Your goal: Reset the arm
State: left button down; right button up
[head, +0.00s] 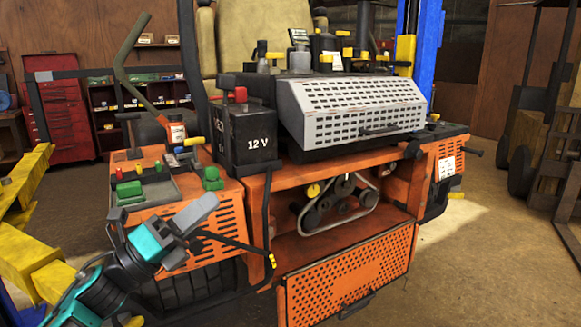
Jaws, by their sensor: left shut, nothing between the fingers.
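My left gripper (205,208) is at the end of my teal and black arm, which comes in from the lower left. It is shut, with nothing held, and points up and to the right. It is in front of the left orange side panel of the mower (225,238), below the green knobs; I cannot tell whether it touches the panel. A black rod with a yellow tip (272,261) shows just right of the gripper. My right gripper is not in view.
A black 12 V battery (250,135) and a grey perforated cover (352,108) are on the mower. The perforated front panel (350,275) hangs low. Yellow lift parts (30,255) stand at left, a blue post (425,50) behind. Floor at lower right is clear.

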pick_arm(q)
jog(key=s+a+f+n+t+y, duration=0.1)
jog(key=s+f+n+t+y, duration=0.1)
jog(key=f+n+y, duration=0.65)
jog(key=s+a+f+n+t+y, duration=0.2)
jog(key=f+n+y, duration=0.2)
jog(key=f+n, duration=0.8)
jog(key=s+f+n+g+y, duration=0.4)
jog(key=s+f+n+g, duration=0.3)
jog(key=s+f+n, duration=0.7)
jog(key=s+f, duration=0.3)
jog(key=f, duration=0.1)
jog(key=shift+s+a+f, duration=0.15)
jog(key=shift+s+a, duration=0.15)
jog(key=shift+s, duration=0.1)
jog(key=shift+w+y, duration=0.1)
jog(key=shift+y, duration=0.15)
